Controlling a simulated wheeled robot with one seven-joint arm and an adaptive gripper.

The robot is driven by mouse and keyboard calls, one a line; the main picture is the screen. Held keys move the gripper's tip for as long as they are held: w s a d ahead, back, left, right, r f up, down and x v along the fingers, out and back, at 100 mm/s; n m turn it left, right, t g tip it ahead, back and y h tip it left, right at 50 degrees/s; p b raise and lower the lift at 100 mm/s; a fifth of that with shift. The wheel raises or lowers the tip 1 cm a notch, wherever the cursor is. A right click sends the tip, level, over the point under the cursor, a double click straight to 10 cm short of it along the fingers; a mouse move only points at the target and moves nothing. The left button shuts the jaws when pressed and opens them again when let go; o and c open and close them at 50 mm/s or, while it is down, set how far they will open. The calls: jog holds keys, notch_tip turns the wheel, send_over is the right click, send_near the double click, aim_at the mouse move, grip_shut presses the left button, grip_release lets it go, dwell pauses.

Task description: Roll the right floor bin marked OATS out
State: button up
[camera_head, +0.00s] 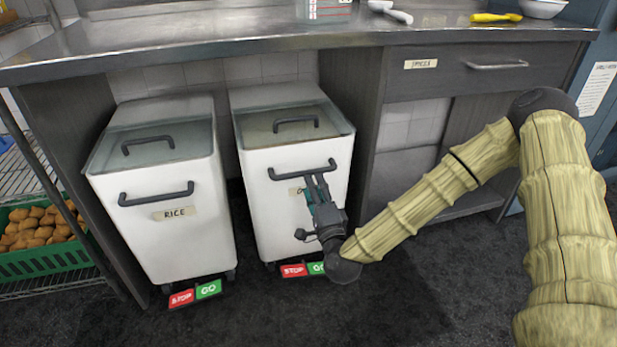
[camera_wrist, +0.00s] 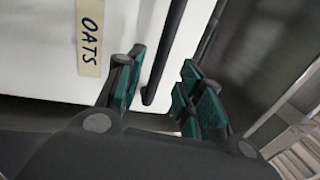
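The right floor bin (camera_head: 288,215) is white with a clear lid and stands under the counter. Its label is partly covered by my gripper in the head view; the wrist view shows the label OATS (camera_wrist: 90,38). Its dark front handle (camera_head: 287,173) also shows in the wrist view (camera_wrist: 166,55). My gripper (camera_head: 316,182) is at the right part of this handle, fingers pointing up. In the wrist view my gripper (camera_wrist: 163,80) is open, with the handle bar showing between its fingers. I cannot tell if they touch it. A red STOP and green GO pedal (camera_head: 293,271) sits at the bin's foot, partly behind my arm.
The RICE bin (camera_head: 170,240) stands to the left with its own STOP/GO pedal (camera_head: 195,293). A cabinet with a drawer (camera_head: 460,70) is on the right. A wire rack with a green crate (camera_head: 50,260) is at far left. The dark floor in front is clear.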

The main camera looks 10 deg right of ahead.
aim_at(309, 171)
jog(key=shift+w+a+r+b, duration=0.1)
jog(key=shift+w+r+b, duration=0.15)
jog(key=shift+w, duration=0.7)
jog(key=shift+w+d+r+b, duration=0.1)
jog(key=shift+w+b, duration=0.15)
jog(key=shift+w, duration=0.75)
jog(key=shift+w+a+r+b, duration=0.1)
jog(key=shift+w+r+b, duration=0.15)
jog(key=shift+w, duration=0.7)
jog(key=shift+c, duration=0.4)
grip_shut()
